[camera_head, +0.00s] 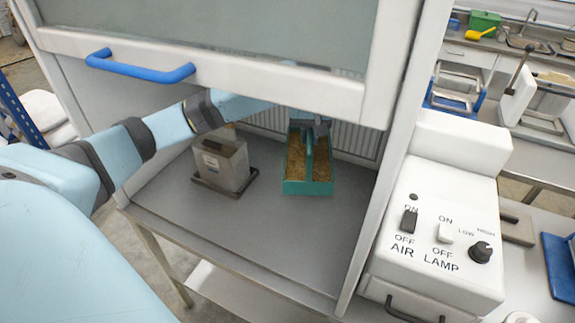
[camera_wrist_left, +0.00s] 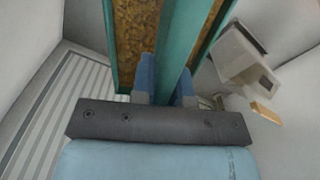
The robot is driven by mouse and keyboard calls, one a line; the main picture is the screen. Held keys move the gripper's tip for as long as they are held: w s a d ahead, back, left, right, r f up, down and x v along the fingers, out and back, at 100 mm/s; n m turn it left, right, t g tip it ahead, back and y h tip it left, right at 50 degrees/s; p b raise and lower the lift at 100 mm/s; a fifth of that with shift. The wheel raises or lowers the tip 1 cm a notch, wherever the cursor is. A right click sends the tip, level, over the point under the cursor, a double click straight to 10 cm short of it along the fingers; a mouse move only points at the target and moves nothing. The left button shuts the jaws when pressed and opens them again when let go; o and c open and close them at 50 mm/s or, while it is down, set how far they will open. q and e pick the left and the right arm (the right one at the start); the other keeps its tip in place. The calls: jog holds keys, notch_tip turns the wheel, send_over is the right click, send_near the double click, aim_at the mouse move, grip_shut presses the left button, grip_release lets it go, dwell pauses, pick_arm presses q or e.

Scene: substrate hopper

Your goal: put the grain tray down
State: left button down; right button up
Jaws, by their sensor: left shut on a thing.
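The grain tray (camera_head: 307,187) is a teal box with two compartments of brown grain and a raised middle divider. It is inside the hood, over the right part of the grey work surface. My left gripper (camera_head: 309,128) reaches in from the left at the tray's far end. In the left wrist view, the fingers of my left gripper (camera_wrist_left: 168,82) are shut on the teal divider of the grain tray (camera_wrist_left: 174,40), with grain on both sides. I cannot tell whether the tray's bottom touches the surface. My right gripper is not in view.
A grey-beige container (camera_head: 222,165) stands on a dark base left of the tray; it also shows in the left wrist view (camera_wrist_left: 245,55). The raised sash with its blue handle (camera_head: 140,68) hangs above my arm. The front of the work surface (camera_head: 270,235) is clear.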

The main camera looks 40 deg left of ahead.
pick_arm(q)
jog(key=shift+f+p, duration=0.6)
jog(key=shift+f, duration=8.55)
jog(key=shift+s, duration=0.1)
jog(key=shift+f, duration=0.1)
jog(key=c, duration=1.1)
grip_release()
notch_tip(320, 180, up, 12)
jog(key=shift+r+b, duration=0.1)
jog(key=shift+b, duration=0.55)
